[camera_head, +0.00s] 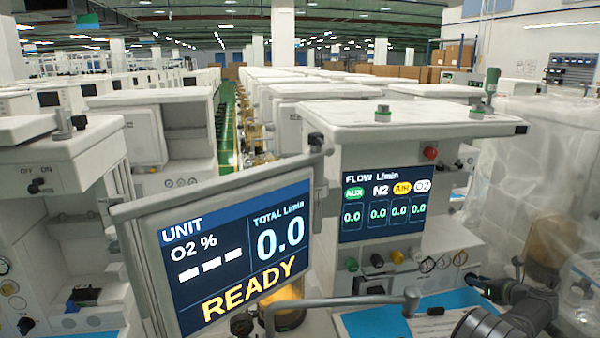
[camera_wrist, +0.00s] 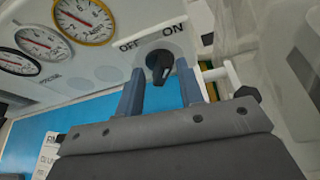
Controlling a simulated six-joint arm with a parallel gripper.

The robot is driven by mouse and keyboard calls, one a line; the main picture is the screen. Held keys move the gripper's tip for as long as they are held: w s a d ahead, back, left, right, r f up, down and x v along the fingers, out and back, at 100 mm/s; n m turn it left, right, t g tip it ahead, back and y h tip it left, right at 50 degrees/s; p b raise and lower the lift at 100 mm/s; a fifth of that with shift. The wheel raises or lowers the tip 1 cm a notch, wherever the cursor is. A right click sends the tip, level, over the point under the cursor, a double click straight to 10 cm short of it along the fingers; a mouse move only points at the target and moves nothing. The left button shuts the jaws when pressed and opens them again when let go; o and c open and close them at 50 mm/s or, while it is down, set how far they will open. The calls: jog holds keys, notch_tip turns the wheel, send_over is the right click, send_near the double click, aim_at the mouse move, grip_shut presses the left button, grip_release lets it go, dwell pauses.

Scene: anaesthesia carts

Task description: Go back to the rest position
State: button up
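My gripper (camera_wrist: 160,74) shows in the wrist view with its two blue-grey fingers spread apart and nothing held between them. A black rotary knob (camera_wrist: 161,66) with OFF and ON labels shows between the fingertips, with a gap on each side; I cannot tell how far in front of them it is. Which label the knob points at is unclear. In the head view my dark arm end (camera_head: 515,300) is at the lower right, by the front of the anaesthesia cart (camera_head: 410,117). The knob is hard to make out there.
A tilted screen (camera_head: 235,250) reads READY and 0.0. A flow display (camera_head: 382,207) shows zeros. A metal bar (camera_head: 340,302) crosses in front, above a blue work surface (camera_head: 380,324). Round gauges (camera_wrist: 85,18) sit left of the knob. Plastic-wrapped equipment (camera_head: 545,165) stands at the right.

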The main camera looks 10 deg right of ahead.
jog(key=shift+a+n+h, duration=0.3)
jog(key=shift+n+h, duration=0.7)
jog(key=shift+n, duration=0.2)
jog(key=shift+a+f+n+h, duration=0.15)
jog(key=shift+a+n+h, duration=0.1)
jog(key=shift+n+h, duration=0.6)
jog(key=shift+n, duration=0.25)
jog(key=shift+s+d+f, duration=0.1)
jog(key=shift+s, duration=0.3)
jog(key=s+m+t+y, duration=0.1)
jog(key=s+m, duration=0.1)
jog(key=s, duration=0.3)
jog(key=s+m+t+y, duration=0.1)
jog(key=s+m, duration=0.1)
jog(key=s, duration=0.3)
jog(key=s+d+m+t+y, duration=0.1)
jog(key=s+m+t, duration=0.1)
jog(key=s, duration=0.4)
jog(key=shift+f+m, duration=0.2)
jog(key=shift+m, duration=0.2)
jog(key=shift+s, duration=0.25)
jog(key=w, duration=1.7)
